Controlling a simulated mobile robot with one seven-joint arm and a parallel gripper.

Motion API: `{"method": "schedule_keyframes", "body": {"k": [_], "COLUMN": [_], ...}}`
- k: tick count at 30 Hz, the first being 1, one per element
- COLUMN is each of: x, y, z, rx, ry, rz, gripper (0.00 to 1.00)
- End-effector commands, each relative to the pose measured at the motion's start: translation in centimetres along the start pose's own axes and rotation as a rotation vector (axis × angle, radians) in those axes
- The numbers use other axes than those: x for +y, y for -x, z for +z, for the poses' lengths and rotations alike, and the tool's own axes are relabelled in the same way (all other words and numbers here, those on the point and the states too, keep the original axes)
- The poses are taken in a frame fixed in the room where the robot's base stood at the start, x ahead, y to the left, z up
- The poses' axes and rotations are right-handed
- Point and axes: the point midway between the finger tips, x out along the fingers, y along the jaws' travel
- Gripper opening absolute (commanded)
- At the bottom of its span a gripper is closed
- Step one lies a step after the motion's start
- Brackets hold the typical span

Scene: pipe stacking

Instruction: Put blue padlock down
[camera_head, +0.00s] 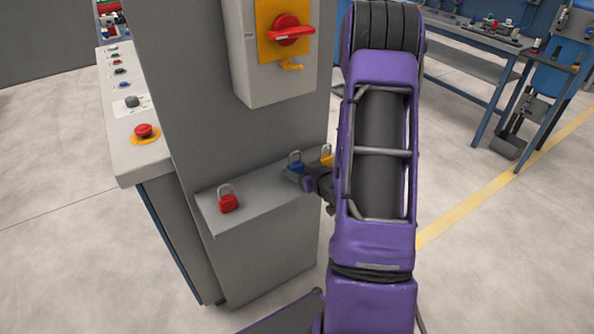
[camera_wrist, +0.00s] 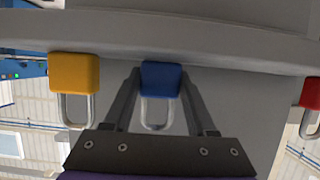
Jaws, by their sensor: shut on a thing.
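The blue padlock (camera_head: 294,167) is at the right part of a grey shelf (camera_head: 255,205), between a red padlock (camera_head: 228,203) and a yellow padlock (camera_head: 327,160). My gripper (camera_head: 304,179) reaches in from the right and is shut on the blue padlock's body. The wrist view appears upside down. In it the blue padlock (camera_wrist: 161,79) sits between my two fingers (camera_wrist: 160,85), its shackle pointing the same way as the others. Its body is at or very near the shelf; I cannot tell whether they touch.
The yellow padlock (camera_wrist: 74,73) is close beside one finger in the wrist view; the red one (camera_wrist: 310,92) is farther off. A box with a red rotary switch (camera_head: 288,30) hangs above the shelf. A control console (camera_head: 135,130) stands left. Shelf between red and blue is clear.

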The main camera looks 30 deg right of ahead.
Motion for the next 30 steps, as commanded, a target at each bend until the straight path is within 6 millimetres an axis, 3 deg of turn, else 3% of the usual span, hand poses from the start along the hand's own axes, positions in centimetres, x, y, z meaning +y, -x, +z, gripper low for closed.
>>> {"method": "schedule_keyframes", "body": {"k": [9,10,14,26,30], "x": [0.0,0.0,0.0,0.0,0.2], "y": [-0.2,-0.1,-0.1,0.1,2.3], "z": [0.4,0.2,0.2,-0.4,-0.3], "rx": [0.002,0.001,0.001,0.001,0.001], "ry": [0.000,0.000,0.000,0.000,-0.001], "rz": [0.000,0.000,0.000,0.001,0.005], "gripper": [0.00,0.62,0.86,0.87,0.87]}}
